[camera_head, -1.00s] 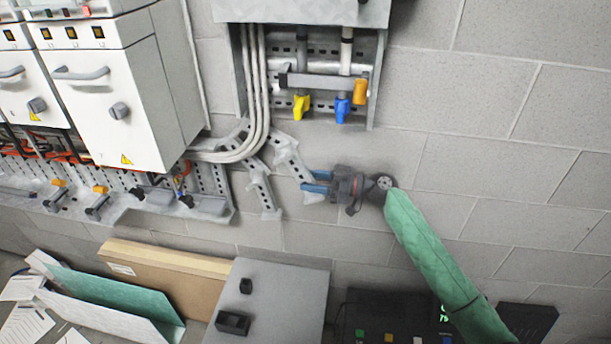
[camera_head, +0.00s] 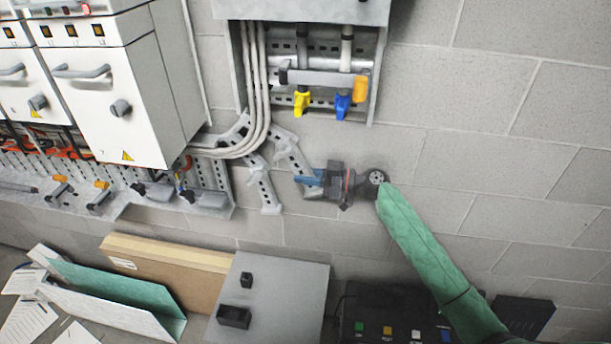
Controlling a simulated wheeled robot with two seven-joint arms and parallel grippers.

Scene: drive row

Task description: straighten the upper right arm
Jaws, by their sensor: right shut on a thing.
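The upper right arm (camera_head: 286,150) is a grey perforated metal strip on the wall, right of the cable bend. It slants down to the right. My right gripper (camera_head: 306,179) has blue fingers and comes from the right. It is shut on the lower end of this arm, which the fingers partly hide. A second perforated arm (camera_head: 264,190) hangs to the left and below, apart from the gripper. My left gripper is not in view.
Grey cables (camera_head: 252,95) bend just left of the arm. A grey box with a yellow handle (camera_head: 301,104) and a blue handle (camera_head: 343,106) is above. White cabinets (camera_head: 130,95) stand at left. A grey box (camera_head: 268,300) lies below. The wall at right is bare.

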